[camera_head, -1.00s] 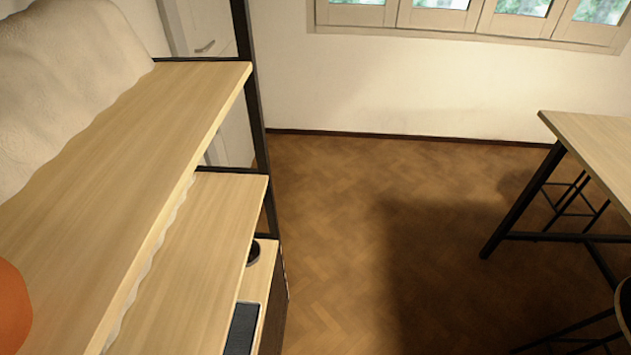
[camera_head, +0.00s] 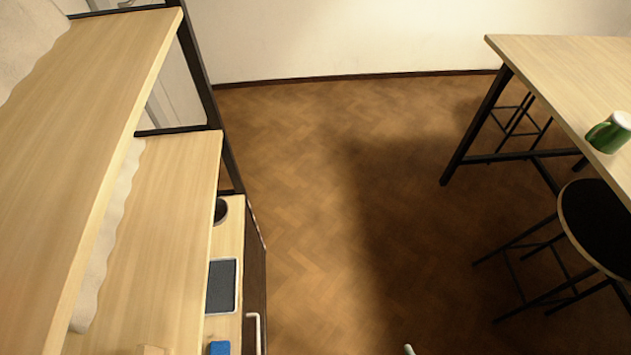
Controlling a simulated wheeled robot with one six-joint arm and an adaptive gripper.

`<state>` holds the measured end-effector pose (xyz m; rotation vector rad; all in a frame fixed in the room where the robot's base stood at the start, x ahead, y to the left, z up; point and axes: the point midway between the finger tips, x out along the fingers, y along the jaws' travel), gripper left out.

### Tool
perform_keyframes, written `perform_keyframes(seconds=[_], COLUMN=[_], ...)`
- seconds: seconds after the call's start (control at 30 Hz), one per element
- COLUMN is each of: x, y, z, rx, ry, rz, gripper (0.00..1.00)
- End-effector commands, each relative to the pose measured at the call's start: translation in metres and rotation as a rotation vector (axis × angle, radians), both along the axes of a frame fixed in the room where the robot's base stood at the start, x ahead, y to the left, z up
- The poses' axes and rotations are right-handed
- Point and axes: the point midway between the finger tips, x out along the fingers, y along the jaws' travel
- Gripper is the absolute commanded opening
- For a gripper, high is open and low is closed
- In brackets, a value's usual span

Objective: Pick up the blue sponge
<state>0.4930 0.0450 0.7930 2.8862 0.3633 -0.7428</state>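The blue sponge (camera_head: 220,348) shows as a small blue block at the bottom edge of the head view. It lies on the light wooden counter (camera_head: 232,225), below and to the right of the shelves, and the frame edge cuts it off. My gripper is not in view.
A dark grey rectangular tray or panel (camera_head: 221,286) and a dark round container (camera_head: 220,211) are on the counter. Wooden shelves (camera_head: 165,220) overhang at left. A table (camera_head: 570,75) with a green mug (camera_head: 609,132) and a stool (camera_head: 597,225) stand right. Open floor (camera_head: 320,220) lies between.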

Motion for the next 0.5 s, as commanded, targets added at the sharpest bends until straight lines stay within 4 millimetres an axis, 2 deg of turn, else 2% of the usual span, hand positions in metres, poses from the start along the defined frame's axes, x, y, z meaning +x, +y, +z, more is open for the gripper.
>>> perform_keyframes(seconds=[0.03,0.2,0.33,0.5], x=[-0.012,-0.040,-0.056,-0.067], y=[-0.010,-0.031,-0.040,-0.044], z=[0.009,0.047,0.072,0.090], rx=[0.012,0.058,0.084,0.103], ry=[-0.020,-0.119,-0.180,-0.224], rz=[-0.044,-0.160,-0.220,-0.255], gripper=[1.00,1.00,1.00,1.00])
